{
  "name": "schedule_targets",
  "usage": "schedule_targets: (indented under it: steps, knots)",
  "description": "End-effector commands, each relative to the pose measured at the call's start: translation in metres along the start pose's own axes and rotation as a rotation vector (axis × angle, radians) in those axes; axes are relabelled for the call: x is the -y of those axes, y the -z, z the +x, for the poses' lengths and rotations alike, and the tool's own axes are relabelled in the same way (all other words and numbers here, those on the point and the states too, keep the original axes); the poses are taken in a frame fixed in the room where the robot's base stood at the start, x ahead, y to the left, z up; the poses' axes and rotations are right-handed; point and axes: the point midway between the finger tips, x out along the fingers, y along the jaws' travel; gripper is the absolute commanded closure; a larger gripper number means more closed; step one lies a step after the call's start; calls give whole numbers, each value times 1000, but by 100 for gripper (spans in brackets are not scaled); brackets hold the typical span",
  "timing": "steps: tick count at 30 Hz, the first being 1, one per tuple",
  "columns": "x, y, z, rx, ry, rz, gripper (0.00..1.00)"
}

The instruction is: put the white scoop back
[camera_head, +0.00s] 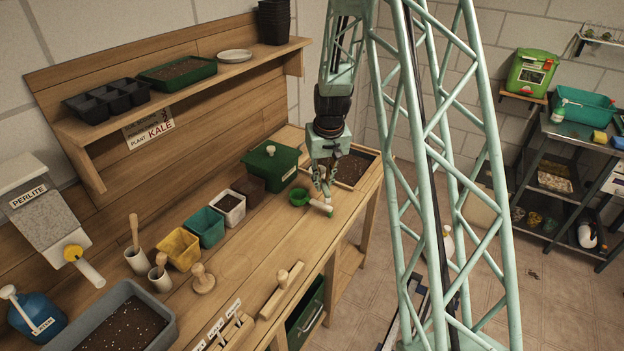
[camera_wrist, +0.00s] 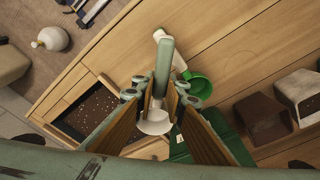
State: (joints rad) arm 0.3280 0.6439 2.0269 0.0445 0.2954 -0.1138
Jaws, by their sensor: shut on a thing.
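My gripper (camera_head: 322,193) is over the bench, right of the green lidded box. In the wrist view my gripper (camera_wrist: 160,92) is shut on the white scoop. Its white bowl (camera_wrist: 155,124) shows between the fingers, and its pale green handle (camera_wrist: 165,58) points to the top of the picture. In the head view the fingers mostly hide it. A green scoop (camera_head: 299,197) with a white handle is close beside my gripper; it also shows in the wrist view (camera_wrist: 199,87). I cannot tell whether the two scoops touch.
The green lidded box (camera_head: 270,168) and a wooden soil tray (camera_head: 352,168) stand near my gripper. Small pots (camera_head: 229,207) line the back left. A wooden tamper (camera_head: 281,288) lies nearer the front. The bench between is clear. A shelf (camera_head: 200,88) overhangs the back.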

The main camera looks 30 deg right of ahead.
Motion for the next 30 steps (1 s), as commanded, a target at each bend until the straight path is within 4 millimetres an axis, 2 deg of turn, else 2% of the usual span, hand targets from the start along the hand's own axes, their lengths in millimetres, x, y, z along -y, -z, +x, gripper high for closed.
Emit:
schedule_targets:
  steps: [6,12,18,30]
  knots:
    - [8,35,10,-2,0,-1,100]
    - [14,62,17,-2,0,-2,100]
    - [16,73,20,0,0,0,100]
    - [16,75,21,0,0,0,100]
